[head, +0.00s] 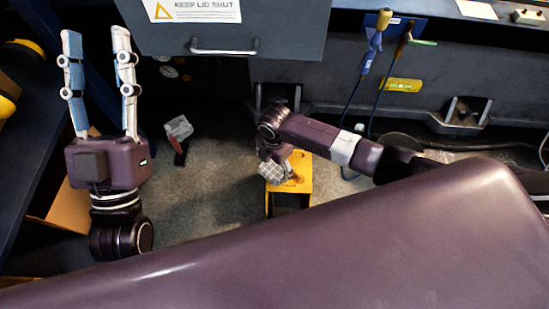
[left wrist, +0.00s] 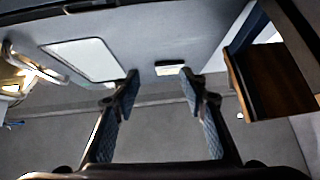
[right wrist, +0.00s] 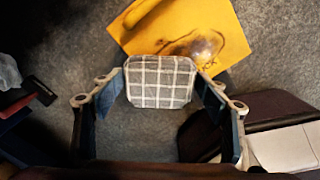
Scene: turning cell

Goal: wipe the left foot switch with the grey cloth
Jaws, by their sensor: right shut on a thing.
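The grey cloth (right wrist: 162,82), a checked pad, is held between the fingers of my right gripper (right wrist: 160,90). In the head view the cloth (head: 271,172) is at the upper left of a yellow foot switch (head: 304,172) on the floor. In the right wrist view the switch's yellow top (right wrist: 165,25) lies just beyond the cloth and carries a dark smudge (right wrist: 207,45). I cannot tell whether cloth and switch touch. Only one foot switch shows clearly. My left gripper (head: 96,45) is open, empty and raised at the left, away from the switch.
A grey and red object (head: 179,135) lies on the floor left of the switch. A dark cabinet with a handle (head: 223,48) stands at the back. Hooks with tools (head: 375,40) hang at upper right. A cardboard box (head: 65,210) is at the left. Floor between is clear.

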